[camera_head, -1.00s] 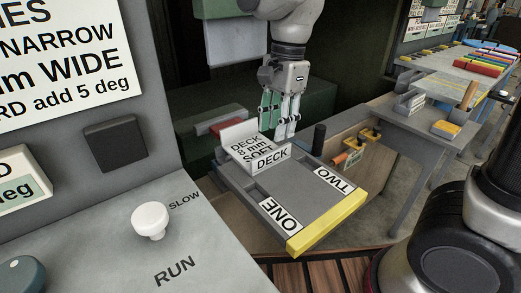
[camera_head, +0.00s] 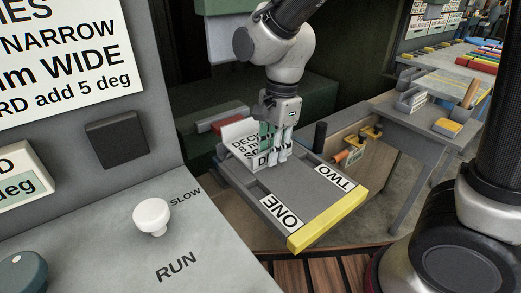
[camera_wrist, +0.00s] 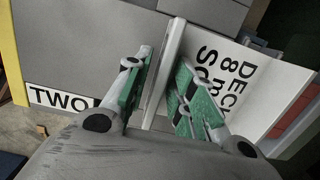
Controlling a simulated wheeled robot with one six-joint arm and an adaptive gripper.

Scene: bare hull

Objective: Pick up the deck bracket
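The deck bracket (camera_head: 238,132) is a pale grey angled piece with a white label reading DECK, 8 mm and a partly hidden last word. It sits at the far left end of the grey tray (camera_head: 307,193), near the slot marked ONE. My gripper (camera_head: 274,157) is lowered over its near upright flange and covers part of the DECK lettering. In the wrist view, the flange (camera_wrist: 170,68) stands between my two green-padded fingers, with a finger on each side. The fingers look open, with small gaps to the flange. The bracket's label face (camera_wrist: 235,80) lies right of the fingers.
The tray has a yellow front edge (camera_head: 328,220) and a bare area marked TWO (camera_head: 335,177). A dark post (camera_head: 320,137) stands beside it. A control panel with a white knob (camera_head: 151,217) is at left. A workbench (camera_head: 400,120) with small parts is at right.

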